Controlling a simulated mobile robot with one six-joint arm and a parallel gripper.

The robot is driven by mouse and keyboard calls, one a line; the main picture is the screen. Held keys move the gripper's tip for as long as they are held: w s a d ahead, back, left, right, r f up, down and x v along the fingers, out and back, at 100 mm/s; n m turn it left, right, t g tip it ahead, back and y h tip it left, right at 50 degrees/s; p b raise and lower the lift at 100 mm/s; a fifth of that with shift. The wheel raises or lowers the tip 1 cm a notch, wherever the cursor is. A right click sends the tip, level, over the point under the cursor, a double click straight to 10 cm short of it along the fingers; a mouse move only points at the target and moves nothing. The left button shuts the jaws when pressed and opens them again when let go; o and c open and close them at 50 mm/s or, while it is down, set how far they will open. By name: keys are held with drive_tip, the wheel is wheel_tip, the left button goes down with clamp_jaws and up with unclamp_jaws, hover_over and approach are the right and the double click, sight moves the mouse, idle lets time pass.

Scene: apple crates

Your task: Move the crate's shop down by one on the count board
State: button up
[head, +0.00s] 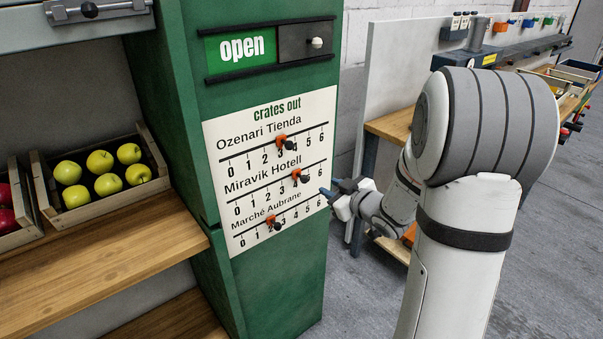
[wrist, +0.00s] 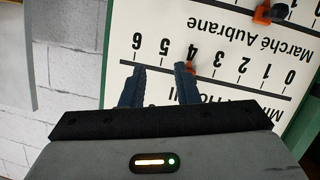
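The white count board (head: 228,238) is on the green post, with three rows. The orange slider of Ozenari Tienda (head: 281,141) stands at 3. The Miravik Hotell slider (head: 297,176) stands at about 4. The Marché Aubrane slider (head: 270,222) stands at about 2. A crate of green apples (head: 110,203) sits on the shelf at left; no shop name on it is legible. My gripper (head: 333,190) is open and empty at the board's right edge. In the wrist view, its fingers (wrist: 158,78) are apart before the Miravik Hotell row, one partly covering that slider (wrist: 190,68).
A crate of red apples (head: 12,215), cut off by the frame, stands beside the green ones. An "open" sign (head: 240,48) with a sliding knob is above the board. A workbench (head: 390,125) stands behind my arm. Grey floor is clear at lower middle.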

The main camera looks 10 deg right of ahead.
sight(304, 180)
drive_tip(key=w+a+y, duration=0.1)
drive_tip(key=a+y, duration=0.1)
drive_tip(key=w+a+n+y, duration=0.1)
drive_tip(key=a+y, duration=0.1)
drive_tip(key=w+a+n+y+p, duration=0.1)
drive_tip(key=w+a+y, duration=0.1)
drive_tip(key=shift+w+a+r, duration=0.1)
drive_tip(key=shift+a+r, duration=0.25)
drive_tip(key=shift+c, duration=0.2)
clamp_jaws()
idle(0.4)
